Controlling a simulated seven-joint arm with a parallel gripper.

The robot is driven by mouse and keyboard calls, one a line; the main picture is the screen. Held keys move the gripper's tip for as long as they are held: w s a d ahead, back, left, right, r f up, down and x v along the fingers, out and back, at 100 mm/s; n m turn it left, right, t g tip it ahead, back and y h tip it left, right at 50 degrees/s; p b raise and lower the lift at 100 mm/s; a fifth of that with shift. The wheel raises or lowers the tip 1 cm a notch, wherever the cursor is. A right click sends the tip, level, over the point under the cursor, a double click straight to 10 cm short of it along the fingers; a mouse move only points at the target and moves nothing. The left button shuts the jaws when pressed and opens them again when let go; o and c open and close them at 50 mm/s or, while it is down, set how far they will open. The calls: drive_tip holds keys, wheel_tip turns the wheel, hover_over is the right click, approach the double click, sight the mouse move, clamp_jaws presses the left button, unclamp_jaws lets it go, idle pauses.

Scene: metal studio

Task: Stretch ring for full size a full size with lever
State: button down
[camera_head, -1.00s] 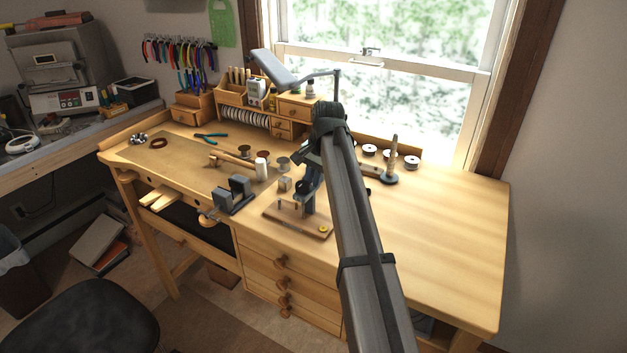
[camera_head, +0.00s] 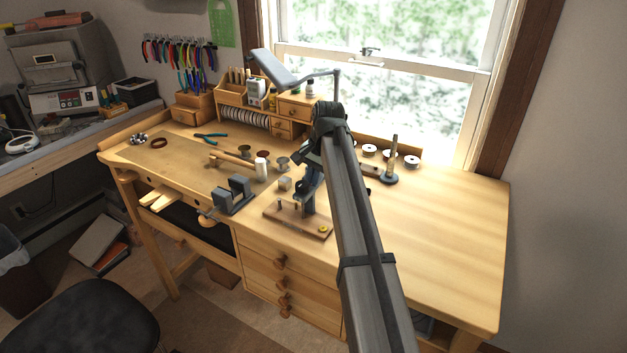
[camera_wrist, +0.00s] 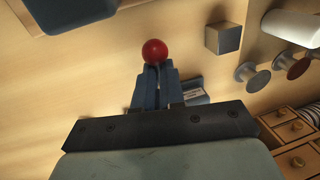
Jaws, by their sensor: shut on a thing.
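The ring stretcher stands on a small wooden base (camera_head: 290,222) near the front of the bench, with a dark upright column (camera_head: 309,203). A small yellow round piece (camera_head: 323,230) lies at the base's right end; I cannot tell whether it is the ring. In the wrist view the lever's red ball knob (camera_wrist: 154,50) shows just beyond my fingertips. My gripper (camera_wrist: 155,72) is shut on the lever just below this knob. In the head view my gripper (camera_head: 310,178) is at the top of the stretcher. The lever is mostly hidden by my fingers and arm.
A dark two-block tool (camera_head: 233,196) stands left of the stretcher. A ring mandrel stand (camera_head: 391,178) and spools (camera_head: 369,150) are at the back right. The right of the bench is clear.

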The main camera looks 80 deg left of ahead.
drive_tip(key=shift+s+r, duration=0.15)
drive_tip(key=shift+r, duration=0.25)
idle(0.8)
drive_tip(key=shift+w+a+r, duration=0.25)
drive_tip(key=shift+r, duration=0.35)
drive_tip(key=shift+w+a+r, duration=0.2)
drive_tip(key=shift+r, duration=0.4)
drive_tip(key=w+a+r, duration=0.2)
drive_tip(key=r, duration=0.1)
drive_tip(key=shift+a, duration=0.15)
drive_tip(key=shift+w+a+r, duration=0.3)
drive_tip(key=shift+w+a, duration=0.15)
drive_tip(key=shift+w, duration=0.15)
drive_tip(key=shift+f, duration=0.1)
drive_tip(key=c, duration=1.5)
unclamp_jaws()
drive_tip(key=shift+a+f, duration=0.1)
drive_tip(key=shift+c, duration=0.2)
drive_tip(key=o, duration=0.3)
drive_tip(key=shift+d, duration=0.2)
